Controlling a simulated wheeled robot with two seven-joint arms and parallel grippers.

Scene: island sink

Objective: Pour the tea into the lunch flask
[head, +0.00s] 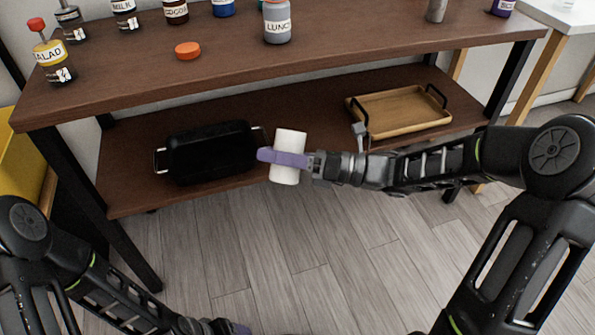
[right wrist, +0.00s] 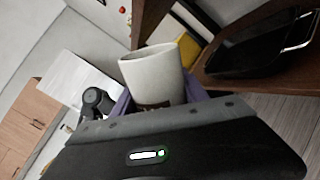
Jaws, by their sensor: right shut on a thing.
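The lunch flask (head: 277,25) is a grey container labelled LUNCH, standing on the tabletop near its front edge; its top is cut by the picture's upper edge. An orange lid (head: 187,50) lies on the tabletop to its left. My right gripper (head: 283,158) has purple fingers and is shut around a white cup (head: 289,143), in front of the table and below the tabletop's level. The cup (right wrist: 153,75) also shows in the right wrist view, held between the fingers. I cannot tell what is inside it. My left gripper (head: 228,327) is mostly cut off at the bottom edge.
Several labelled jars stand along the tabletop (head: 370,42), including a salad jar (head: 52,60) at the left. The lower shelf holds a black pan (head: 212,152) and a wooden tray (head: 400,112). The floor in front is clear. A yellow bin (head: 22,155) stands at the left.

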